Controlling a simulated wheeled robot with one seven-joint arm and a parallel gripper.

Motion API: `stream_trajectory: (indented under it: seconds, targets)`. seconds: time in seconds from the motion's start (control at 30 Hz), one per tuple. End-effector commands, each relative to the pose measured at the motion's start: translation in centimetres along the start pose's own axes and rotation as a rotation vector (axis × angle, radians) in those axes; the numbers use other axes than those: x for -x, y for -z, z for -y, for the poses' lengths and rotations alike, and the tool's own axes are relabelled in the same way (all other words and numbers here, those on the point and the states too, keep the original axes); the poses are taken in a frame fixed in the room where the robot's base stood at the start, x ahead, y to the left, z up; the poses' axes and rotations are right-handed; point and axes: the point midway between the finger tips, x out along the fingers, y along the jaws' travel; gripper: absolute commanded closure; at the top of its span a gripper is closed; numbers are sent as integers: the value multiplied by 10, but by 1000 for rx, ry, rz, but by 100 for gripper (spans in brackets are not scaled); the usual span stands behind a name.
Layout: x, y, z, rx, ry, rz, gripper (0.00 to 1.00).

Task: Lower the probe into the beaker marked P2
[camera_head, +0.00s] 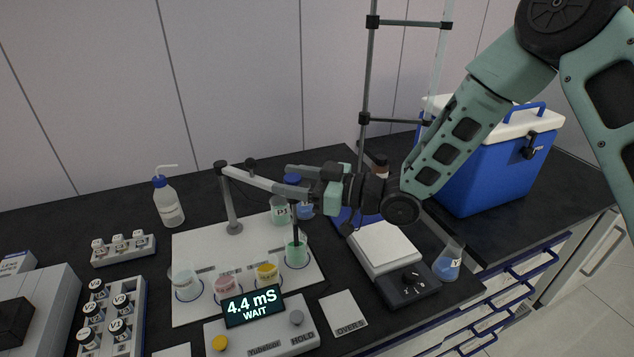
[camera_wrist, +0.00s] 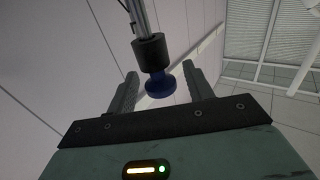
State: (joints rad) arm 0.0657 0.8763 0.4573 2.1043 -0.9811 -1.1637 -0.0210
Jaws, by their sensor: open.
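The probe (camera_head: 296,222) is a dark upright rod under a blue knob (camera_head: 292,179), at the end of a grey swing arm (camera_head: 262,182). Its lower end appears to be in the beaker of green liquid (camera_head: 296,252) at the right of the white plate. A beaker behind it (camera_head: 279,212) carries a label that seems to read P1; I cannot make out a P2 mark. My gripper (camera_head: 300,190) is open at the knob's height. In the wrist view, the blue knob (camera_wrist: 160,84) shows between the spread fingers of my gripper (camera_wrist: 158,70), without visible grip.
The meter (camera_head: 254,308) reads 4.4 mS WAIT. Clear (camera_head: 185,285), pink (camera_head: 227,288) and yellow (camera_head: 267,272) beakers stand on the plate. A balance (camera_head: 385,250), a flask (camera_head: 449,262) and a blue cooler (camera_head: 490,175) stand right; a wash bottle (camera_head: 168,203) stands back left.

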Motion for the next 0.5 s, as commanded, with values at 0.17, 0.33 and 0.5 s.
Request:
stream_trajectory:
  seconds: [0.17, 0.33, 0.5]
  targets:
    - [8, 0, -1, 2, -2, -1, 48]
    - [37, -2, -2, 3, -4, 0, 48]
    - [78, -3, -2, 1, -5, 1, 48]
